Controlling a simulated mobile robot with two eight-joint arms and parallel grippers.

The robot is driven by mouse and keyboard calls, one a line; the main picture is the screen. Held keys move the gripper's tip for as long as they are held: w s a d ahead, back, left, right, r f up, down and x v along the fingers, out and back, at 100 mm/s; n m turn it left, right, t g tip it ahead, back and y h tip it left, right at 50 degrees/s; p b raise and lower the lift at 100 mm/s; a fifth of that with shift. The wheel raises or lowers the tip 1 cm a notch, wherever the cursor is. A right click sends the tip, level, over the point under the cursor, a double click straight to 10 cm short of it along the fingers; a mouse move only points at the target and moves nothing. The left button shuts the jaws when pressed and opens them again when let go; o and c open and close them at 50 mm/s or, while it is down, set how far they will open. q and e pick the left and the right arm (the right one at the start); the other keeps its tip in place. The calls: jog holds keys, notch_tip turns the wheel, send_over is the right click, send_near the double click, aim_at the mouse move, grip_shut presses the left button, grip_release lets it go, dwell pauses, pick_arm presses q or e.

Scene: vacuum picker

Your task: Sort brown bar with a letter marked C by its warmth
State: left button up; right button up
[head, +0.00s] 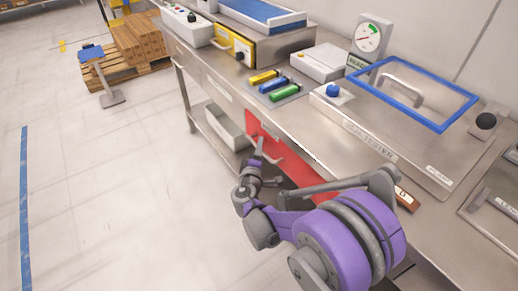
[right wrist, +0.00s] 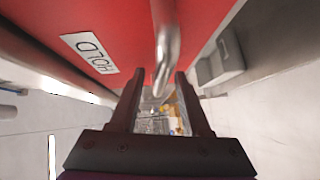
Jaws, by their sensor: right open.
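A brown bar (head: 406,198) lies on the steel bench, partly hidden by my right arm; its white label bears a letter I cannot read surely. Below the bench top is a red drawer front (head: 262,137) with a metal handle (head: 268,153). My right gripper (right wrist: 158,85) is open around or just beside the handle; contact cannot be told. It also shows in the head view (head: 262,158). My left gripper is out of view.
A blue-framed lid (head: 415,92) with a handle, a blue knob (head: 333,90) and a dial gauge (head: 368,36) stand on the bench. Yellow, blue and green blocks (head: 277,86) lie on a grey mat. A grey bin (head: 228,127) sits on the lower shelf.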

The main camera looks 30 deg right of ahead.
grip_shut()
dwell(1.4)
